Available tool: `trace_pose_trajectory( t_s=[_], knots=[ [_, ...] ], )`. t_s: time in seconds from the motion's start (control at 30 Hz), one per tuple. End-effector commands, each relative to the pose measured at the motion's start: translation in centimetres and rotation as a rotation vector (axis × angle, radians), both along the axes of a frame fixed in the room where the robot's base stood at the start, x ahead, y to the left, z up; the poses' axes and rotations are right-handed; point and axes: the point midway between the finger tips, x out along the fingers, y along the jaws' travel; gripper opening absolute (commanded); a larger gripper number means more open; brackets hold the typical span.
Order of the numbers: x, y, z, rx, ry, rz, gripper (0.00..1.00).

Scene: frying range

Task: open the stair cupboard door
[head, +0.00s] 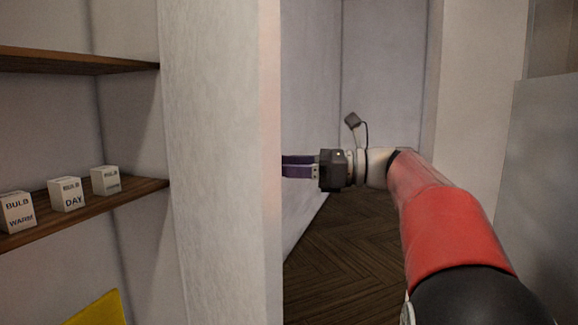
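A pale upright panel (215,160) with a narrow edge face stands left of centre in the head view. I cannot tell whether it is the stair cupboard door or a wall end. No handle shows on it. My gripper (287,167) is to the right of the panel and points left, with its purple fingers running behind the panel's edge. The fingertips are hidden there, so I cannot see what they touch or whether they are open.
Wooden shelves (95,211) at the left carry small white bulb boxes (67,195). A yellow thing (97,311) shows below them. Dark herringbone floor (345,255) lies clear beyond my arm, between pale walls. A grey panel (545,190) stands at the right.

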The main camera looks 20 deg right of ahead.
Motion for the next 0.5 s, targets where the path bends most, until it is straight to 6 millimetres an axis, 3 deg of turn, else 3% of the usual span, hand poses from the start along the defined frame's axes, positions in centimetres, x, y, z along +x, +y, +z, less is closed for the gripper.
trace_pose_trajectory(
  t_s=[0.5],
  knots=[
    [1.4,-2.8,0.1,0.006,0.002,-0.010,0.38]
  ],
)
